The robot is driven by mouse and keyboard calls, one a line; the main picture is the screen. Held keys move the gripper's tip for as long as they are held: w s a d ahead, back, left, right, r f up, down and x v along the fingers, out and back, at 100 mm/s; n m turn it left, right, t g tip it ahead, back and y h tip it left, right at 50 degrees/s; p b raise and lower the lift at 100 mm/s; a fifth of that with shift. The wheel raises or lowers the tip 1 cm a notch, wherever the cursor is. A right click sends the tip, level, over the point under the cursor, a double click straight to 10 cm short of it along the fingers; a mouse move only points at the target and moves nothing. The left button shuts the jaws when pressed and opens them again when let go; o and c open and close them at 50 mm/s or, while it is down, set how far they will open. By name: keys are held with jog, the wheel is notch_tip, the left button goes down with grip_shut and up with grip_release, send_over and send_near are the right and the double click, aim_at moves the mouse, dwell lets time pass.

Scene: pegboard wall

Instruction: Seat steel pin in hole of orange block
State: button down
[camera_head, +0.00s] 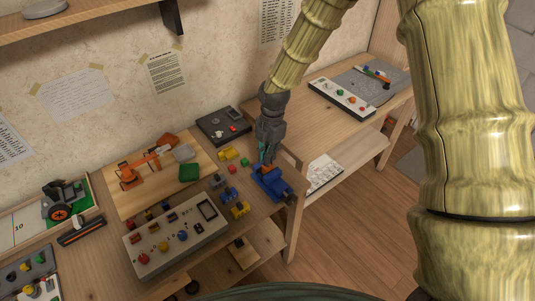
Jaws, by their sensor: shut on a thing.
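My gripper (265,158) points down at the table's right end, directly over a blue vise-like fixture (275,185). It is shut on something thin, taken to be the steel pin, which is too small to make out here. A small orange block (266,169) shows at the top of the blue fixture, just under the fingertips. The hole in the block is hidden by the fingers. I cannot tell whether the pin touches the block or is inside it.
Small yellow, red, green and blue blocks lie left of the fixture, near a control panel (177,238) with knobs. A dark box (222,125) stands behind by the wall. A wooden board (120,185) lies further left. A second table (320,115) stands to the right.

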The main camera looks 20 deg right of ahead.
jog(key=shift+f+p, duration=0.3)
jog(key=shift+f, duration=1)
dwell(2.0)
jog(key=c, duration=1.1)
grip_release()
jog(key=shift+r, duration=0.2)
jog(key=shift+r+p, duration=2.7)
jog(key=shift+r, duration=0.65)
